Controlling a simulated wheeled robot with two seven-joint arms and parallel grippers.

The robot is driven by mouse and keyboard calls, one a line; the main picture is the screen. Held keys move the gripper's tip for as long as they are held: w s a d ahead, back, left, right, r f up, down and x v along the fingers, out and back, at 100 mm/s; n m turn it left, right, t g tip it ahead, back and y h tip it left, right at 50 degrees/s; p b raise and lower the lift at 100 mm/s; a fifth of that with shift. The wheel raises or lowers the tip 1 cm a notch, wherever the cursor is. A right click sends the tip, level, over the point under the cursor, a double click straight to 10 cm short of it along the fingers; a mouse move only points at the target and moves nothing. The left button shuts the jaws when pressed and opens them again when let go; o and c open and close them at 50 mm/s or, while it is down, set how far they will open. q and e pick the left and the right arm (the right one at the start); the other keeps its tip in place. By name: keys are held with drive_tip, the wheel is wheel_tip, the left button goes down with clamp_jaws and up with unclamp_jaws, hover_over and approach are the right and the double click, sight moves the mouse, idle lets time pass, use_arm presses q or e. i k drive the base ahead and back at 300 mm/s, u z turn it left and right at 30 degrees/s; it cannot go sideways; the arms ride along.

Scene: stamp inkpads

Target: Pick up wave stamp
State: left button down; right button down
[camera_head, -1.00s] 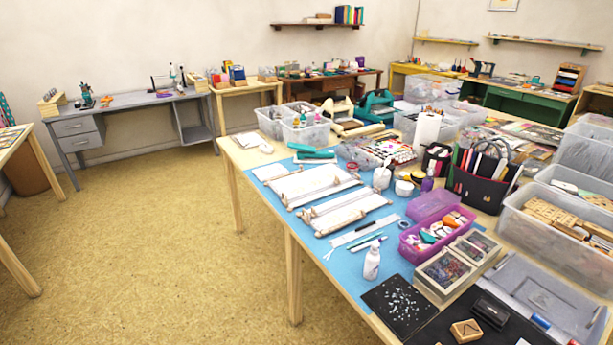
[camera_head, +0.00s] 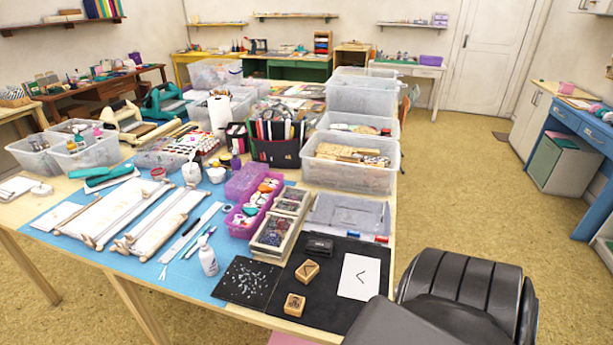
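Two small wooden stamps lie on the black mat (camera_head: 332,262) at the near right corner of the table. One wooden stamp (camera_head: 307,271) lies farther back, the other wooden stamp (camera_head: 294,304) nearer the front edge. Both show dark marks on top, too small for me to tell which is the wave stamp. A black inkpad (camera_head: 320,245) sits behind them. A white card (camera_head: 359,277) with a dark angled mark lies to their right. Neither of my grippers is in view.
A black sheet with pale bits (camera_head: 248,283) and a white bottle (camera_head: 207,256) are left of the mat. Bead boxes (camera_head: 271,235), a clear case (camera_head: 346,216) and a bin of wooden blocks (camera_head: 350,163) stand behind.

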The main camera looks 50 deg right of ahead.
sight(309, 269)
drive_tip(key=z, duration=1.65)
drive_tip(key=k, duration=0.5)
drive_tip(key=z, duration=2)
drive_tip(key=i, duration=1.6)
drive_tip(key=u, duration=2.25)
